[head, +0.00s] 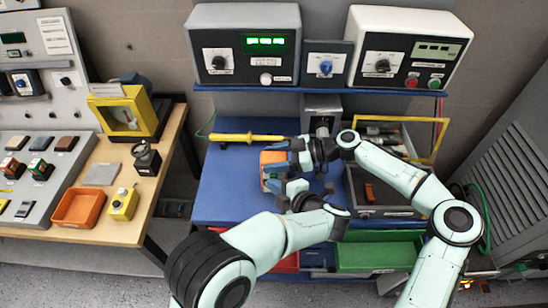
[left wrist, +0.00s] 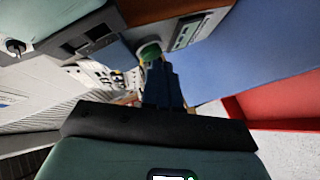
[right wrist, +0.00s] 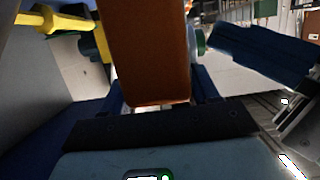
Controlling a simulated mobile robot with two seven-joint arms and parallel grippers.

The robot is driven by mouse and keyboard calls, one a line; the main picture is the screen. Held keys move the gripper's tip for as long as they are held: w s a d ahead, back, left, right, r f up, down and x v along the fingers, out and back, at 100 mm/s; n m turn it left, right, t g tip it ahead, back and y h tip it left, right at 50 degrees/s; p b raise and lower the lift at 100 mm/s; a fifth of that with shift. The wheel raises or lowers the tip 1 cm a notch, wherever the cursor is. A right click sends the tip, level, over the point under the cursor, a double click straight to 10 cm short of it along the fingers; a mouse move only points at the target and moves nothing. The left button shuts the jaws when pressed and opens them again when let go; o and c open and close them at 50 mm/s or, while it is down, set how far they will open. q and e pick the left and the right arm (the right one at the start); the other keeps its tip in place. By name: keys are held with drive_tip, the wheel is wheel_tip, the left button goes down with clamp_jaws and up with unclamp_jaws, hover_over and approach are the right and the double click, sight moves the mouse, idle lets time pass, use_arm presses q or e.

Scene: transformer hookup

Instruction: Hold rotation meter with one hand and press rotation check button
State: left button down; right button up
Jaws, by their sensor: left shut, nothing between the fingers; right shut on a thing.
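The rotation meter (head: 270,158) is an orange box with a grey face, held above the blue table. My right gripper (head: 284,157) is shut on it. In the right wrist view its orange body (right wrist: 145,50) stands between the two fingers. My left gripper (head: 275,186) is shut and empty, just below and beside the meter in the head view. In the left wrist view the closed blue fingertips (left wrist: 155,66) are at the green rotation check button (left wrist: 148,50) on the meter's face, very close or touching; I cannot tell if it is pressed.
A yellow-handled tool (head: 240,137) lies on the blue table (head: 222,190) behind the meter. A grey box (head: 375,190) with a yellow-framed lid stands at the right. Red and green bins (head: 375,257) sit below the front edge. A wooden bench with equipment is at the left.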

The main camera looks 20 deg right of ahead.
idle(0.3)
use_arm(q)
drive_tip(key=shift+s+a, duration=0.25)
drive_tip(key=shift+s, duration=0.55)
drive_tip(key=shift+s, duration=0.1)
drive_tip(key=s, duration=0.2)
drive_tip(key=s+a, duration=0.1)
drive_tip(key=s, duration=0.2)
drive_tip(key=shift+s+a, duration=0.3)
use_arm(e)
drive_tip(key=o, duration=1.4)
drive_tip(key=shift+c, duration=0.2)
